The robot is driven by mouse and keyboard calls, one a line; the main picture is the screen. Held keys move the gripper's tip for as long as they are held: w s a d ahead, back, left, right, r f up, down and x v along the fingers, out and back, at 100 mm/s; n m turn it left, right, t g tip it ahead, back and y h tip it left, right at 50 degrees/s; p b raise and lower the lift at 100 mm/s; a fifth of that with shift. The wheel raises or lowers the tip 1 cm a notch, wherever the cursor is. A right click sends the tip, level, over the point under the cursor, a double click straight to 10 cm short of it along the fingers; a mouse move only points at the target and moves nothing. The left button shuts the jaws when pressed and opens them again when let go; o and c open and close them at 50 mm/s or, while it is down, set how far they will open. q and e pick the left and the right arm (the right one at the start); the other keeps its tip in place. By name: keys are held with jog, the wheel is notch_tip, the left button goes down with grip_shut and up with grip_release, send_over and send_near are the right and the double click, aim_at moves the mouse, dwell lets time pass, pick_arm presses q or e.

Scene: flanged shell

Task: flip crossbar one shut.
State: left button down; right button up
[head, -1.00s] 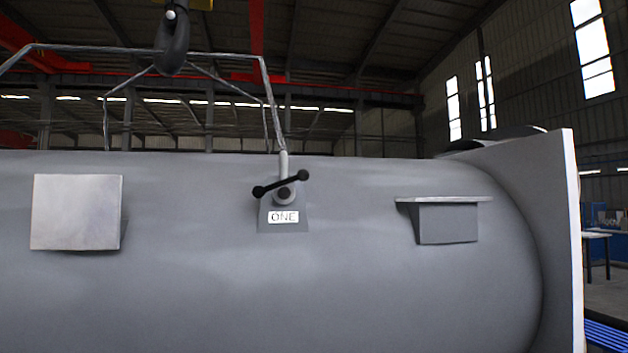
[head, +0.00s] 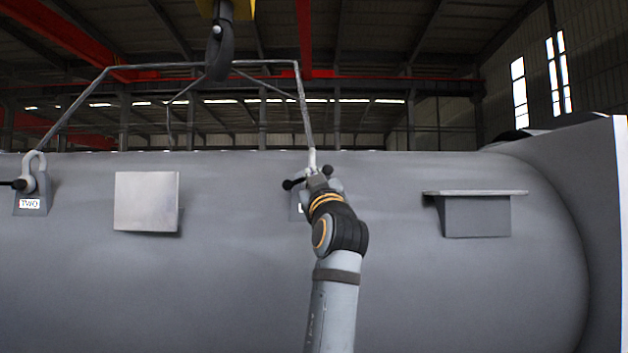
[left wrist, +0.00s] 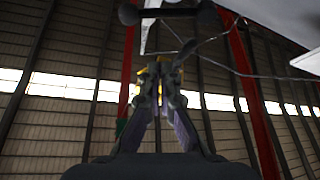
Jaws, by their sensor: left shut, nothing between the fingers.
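Crossbar one (head: 288,185) is a black bar with ball ends on the shackle at the middle lug of the grey shell. It sits tilted, its left end a little lower. My left gripper (head: 322,177) is right in front of it and hides most of the bar, the lug and the label. In the left wrist view the gripper (left wrist: 160,70) is shut and empty, with a dark bar with rounded ends (left wrist: 166,12) just beyond its fingertips. I cannot tell whether they touch. My right gripper is not in view.
The grey shell (head: 240,280) fills the lower view. A square plate (head: 147,200) and a ledge bracket (head: 475,215) stick out on either side. A second lug labelled TWO (head: 30,203) is at far left. Sling lines rise to a crane hook (head: 219,50).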

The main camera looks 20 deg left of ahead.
pick_arm(q)
jog(key=s+d+r+p+x, duration=0.1)
jog(key=r+p+x, duration=0.1)
jog(key=p+x, duration=0.7)
jog(key=f, duration=0.1)
jog(key=w+f, duration=0.2)
jog(key=f, duration=0.1)
jog(key=shift+w+d+f, duration=0.15)
jog(key=shift+d, duration=0.1)
jog(key=shift+a, duration=0.1)
